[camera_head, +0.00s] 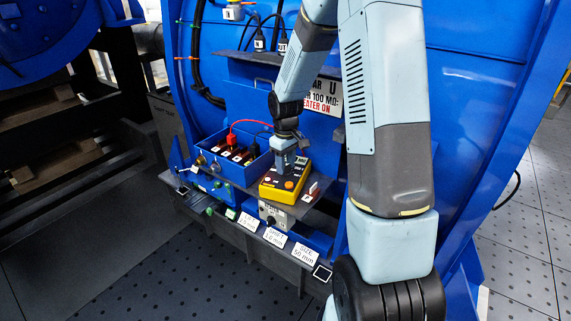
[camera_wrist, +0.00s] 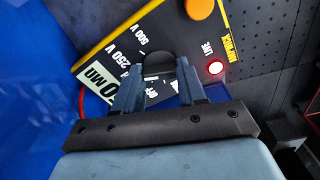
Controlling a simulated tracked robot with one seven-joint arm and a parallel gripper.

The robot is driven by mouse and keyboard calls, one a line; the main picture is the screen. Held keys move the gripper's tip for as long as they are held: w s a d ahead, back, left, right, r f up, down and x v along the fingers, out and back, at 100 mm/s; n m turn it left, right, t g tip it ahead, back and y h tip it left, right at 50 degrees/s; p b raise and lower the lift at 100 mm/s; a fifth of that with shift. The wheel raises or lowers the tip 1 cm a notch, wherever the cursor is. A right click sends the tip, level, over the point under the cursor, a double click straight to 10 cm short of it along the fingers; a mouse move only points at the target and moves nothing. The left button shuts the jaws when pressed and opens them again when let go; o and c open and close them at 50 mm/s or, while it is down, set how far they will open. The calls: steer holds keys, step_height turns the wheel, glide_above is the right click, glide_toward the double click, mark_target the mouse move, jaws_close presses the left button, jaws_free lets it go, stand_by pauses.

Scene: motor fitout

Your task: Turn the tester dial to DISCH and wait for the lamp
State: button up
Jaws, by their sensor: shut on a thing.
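The yellow and black tester (camera_head: 268,192) sits on the shelf in the head view. In the wrist view its black face (camera_wrist: 176,30) fills the top middle, with 500 V, 250 V and part of OFF readable. My gripper (camera_wrist: 160,74) is shut on the dark round dial (camera_wrist: 157,62), one finger on each side. The dial's pointer is hidden and I cannot read a DISCH mark. The red lamp (camera_wrist: 215,67) beside the word LIVE looks lit. A pale display (camera_wrist: 98,88) ends in "0 MΩ". An orange button (camera_wrist: 199,8) is near the top edge.
A blue bin (camera_head: 232,172) holding dark items, with a red lead (camera_head: 233,128), stands left of the tester. Labelled cards (camera_head: 275,237) line the shelf front. A grey box (camera_head: 272,215) is below the tester. The blue motor housing (camera_head: 470,110) rises behind.

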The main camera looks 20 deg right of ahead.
mark_target(286, 166)
steer(key=shift+n, duration=2.2)
steer(key=shift+d, duration=0.1)
steer(key=o, duration=1.1)
steer(key=shift+c, duration=0.2)
step_height(286, 166, up, 14)
steer(key=shift+f, duration=0.15)
